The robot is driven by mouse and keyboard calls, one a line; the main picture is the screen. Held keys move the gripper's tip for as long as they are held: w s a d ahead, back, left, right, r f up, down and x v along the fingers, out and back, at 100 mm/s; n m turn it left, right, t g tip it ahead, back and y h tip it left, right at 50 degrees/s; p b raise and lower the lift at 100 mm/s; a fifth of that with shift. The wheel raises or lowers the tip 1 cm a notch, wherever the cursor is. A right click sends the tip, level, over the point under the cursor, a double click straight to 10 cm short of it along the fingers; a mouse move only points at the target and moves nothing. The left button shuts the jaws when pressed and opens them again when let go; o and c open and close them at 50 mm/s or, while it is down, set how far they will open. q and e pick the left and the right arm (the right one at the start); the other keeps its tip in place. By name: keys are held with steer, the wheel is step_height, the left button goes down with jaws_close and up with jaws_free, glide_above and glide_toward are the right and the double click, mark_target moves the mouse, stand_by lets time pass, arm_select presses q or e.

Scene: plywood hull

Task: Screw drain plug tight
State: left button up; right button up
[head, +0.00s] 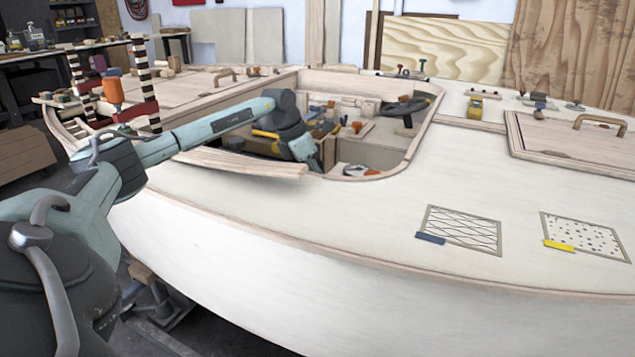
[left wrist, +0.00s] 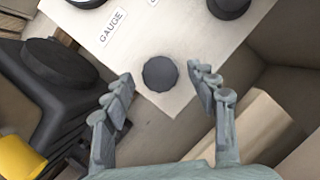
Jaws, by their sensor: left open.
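A dark, round, faceted plug (left wrist: 160,74) sits on a pale panel (left wrist: 140,45) in the left wrist view, near the panel's corner; I take it for the drain plug. My left gripper (left wrist: 161,78) is open, with one finger on each side of the plug in the picture. Gaps show between the plug and both fingers. I cannot tell how deep the plug sits. In the head view my left arm reaches into the cockpit opening, and its fingers and the plug cannot be made out there. My right gripper is in neither view.
The panel bears a "GAUGE" label (left wrist: 112,27) and another dark round part (left wrist: 229,6). A black object with a round top (left wrist: 65,65) and a yellow item (left wrist: 18,158) lie left. Wooden blocks stand right. The cockpit's rim (head: 425,115) surrounds my arm; the pale deck (head: 350,215) in front is mostly clear.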

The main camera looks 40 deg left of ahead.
arm_select(q)
steer(key=v, duration=1.2)
